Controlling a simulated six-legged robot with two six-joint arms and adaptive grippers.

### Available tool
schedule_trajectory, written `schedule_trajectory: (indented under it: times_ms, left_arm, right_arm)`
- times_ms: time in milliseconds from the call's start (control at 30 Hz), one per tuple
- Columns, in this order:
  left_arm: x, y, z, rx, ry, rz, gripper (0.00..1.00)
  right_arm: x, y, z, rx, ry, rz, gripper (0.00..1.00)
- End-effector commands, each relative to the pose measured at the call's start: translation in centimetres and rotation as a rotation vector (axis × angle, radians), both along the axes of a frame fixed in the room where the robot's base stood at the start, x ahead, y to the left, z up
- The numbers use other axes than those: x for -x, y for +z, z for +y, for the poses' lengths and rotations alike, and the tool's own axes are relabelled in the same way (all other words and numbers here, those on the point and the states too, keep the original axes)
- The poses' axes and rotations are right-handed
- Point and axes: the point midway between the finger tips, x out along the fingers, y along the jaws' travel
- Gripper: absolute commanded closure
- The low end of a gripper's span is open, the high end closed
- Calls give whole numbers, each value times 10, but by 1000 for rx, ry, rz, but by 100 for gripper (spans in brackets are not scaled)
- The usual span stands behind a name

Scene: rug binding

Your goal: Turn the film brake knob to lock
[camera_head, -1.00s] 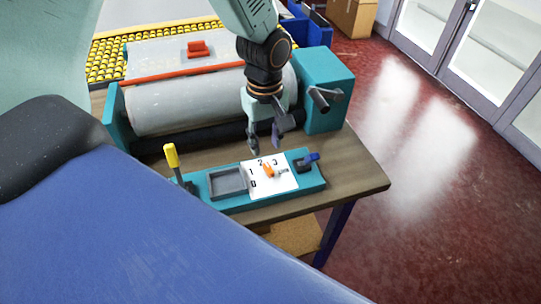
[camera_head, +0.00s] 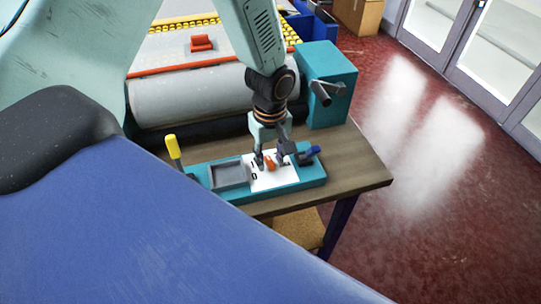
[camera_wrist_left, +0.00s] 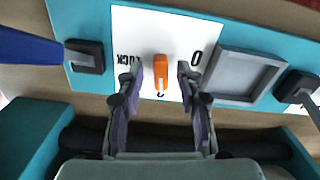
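The film brake knob is an orange knob (camera_head: 270,163) on a white dial plate (camera_head: 289,178), set in a teal panel (camera_head: 315,178) on the bench. In the left wrist view the orange knob (camera_wrist_left: 160,70) is upright in the picture, between an upside-down "LOCK" on the left and a "0" on the right. My left gripper (camera_head: 269,161) is over the dial. In the wrist view its two fingers (camera_wrist_left: 160,82) are open, one on each side of the knob, with visible gaps. The fingers hide part of the dial's markings. My right gripper is not in view.
A yellow-handled lever (camera_head: 174,150) stands at the panel's left end, beside a grey recessed tray (camera_head: 229,174). A blue-handled switch (camera_head: 310,154) is close to the dial's right. A large grey roller (camera_head: 190,96) and a teal box with a crank (camera_head: 330,75) are behind.

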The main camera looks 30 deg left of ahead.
Motion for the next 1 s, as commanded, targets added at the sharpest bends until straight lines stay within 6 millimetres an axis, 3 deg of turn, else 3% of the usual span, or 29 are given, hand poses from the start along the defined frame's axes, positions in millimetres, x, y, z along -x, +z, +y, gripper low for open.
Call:
schedule_trajectory:
  times_ms: [400, 767, 1000]
  left_arm:
    - [0, 0, 0, 0, 1, 1, 100]
    - [0, 0, 0, 0, -10, 2, 100]
    - [0, 2, 0, -1, -104, 3, 100]
  right_arm:
    - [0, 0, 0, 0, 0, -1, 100]
    - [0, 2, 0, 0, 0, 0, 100]
    - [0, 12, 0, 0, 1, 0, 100]
